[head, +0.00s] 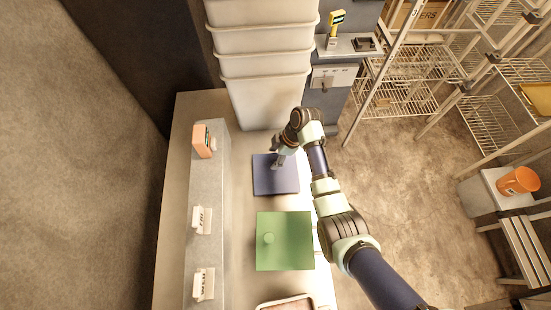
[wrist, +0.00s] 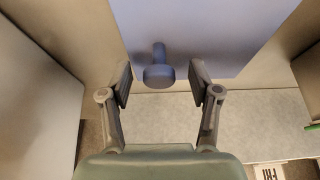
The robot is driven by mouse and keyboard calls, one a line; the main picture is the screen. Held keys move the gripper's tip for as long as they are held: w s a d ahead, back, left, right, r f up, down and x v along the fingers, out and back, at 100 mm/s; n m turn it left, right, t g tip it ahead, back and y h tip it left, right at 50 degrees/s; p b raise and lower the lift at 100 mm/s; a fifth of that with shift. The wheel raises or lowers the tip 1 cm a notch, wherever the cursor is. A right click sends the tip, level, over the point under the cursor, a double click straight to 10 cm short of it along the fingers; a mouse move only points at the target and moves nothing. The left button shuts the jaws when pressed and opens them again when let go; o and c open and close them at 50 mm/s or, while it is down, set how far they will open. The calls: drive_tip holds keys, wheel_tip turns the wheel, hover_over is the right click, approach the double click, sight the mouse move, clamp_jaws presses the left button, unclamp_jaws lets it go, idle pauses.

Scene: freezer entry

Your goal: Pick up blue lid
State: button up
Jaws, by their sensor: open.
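The blue lid (head: 270,182) lies flat on the counter in the head view, behind the green lid. In the wrist view the flat blue lid (wrist: 215,32) fills the upper middle, with its round knob (wrist: 158,74) standing up toward me. My gripper (head: 279,160) is over the blue lid in the head view and covers part of it. In the wrist view my gripper (wrist: 159,84) is open, one finger on each side of the knob. Nothing is held. I cannot tell whether the fingertips reach down to the knob's height.
A green lid (head: 290,245) with a knob lies in front of the blue lid. Stacked white bins (head: 262,95) stand behind. A raised ledge (head: 205,245) on the left carries an orange box (head: 203,141) and small signs. A tray (head: 287,303) is at the front.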

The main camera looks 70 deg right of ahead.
drive_tip(key=shift+w+f, duration=0.1)
drive_tip(key=shift+f, duration=0.1)
clamp_jaws()
drive_tip(key=shift+r, duration=0.1)
wheel_tip(320, 180, up, 20)
drive_tip(key=p, duration=0.7)
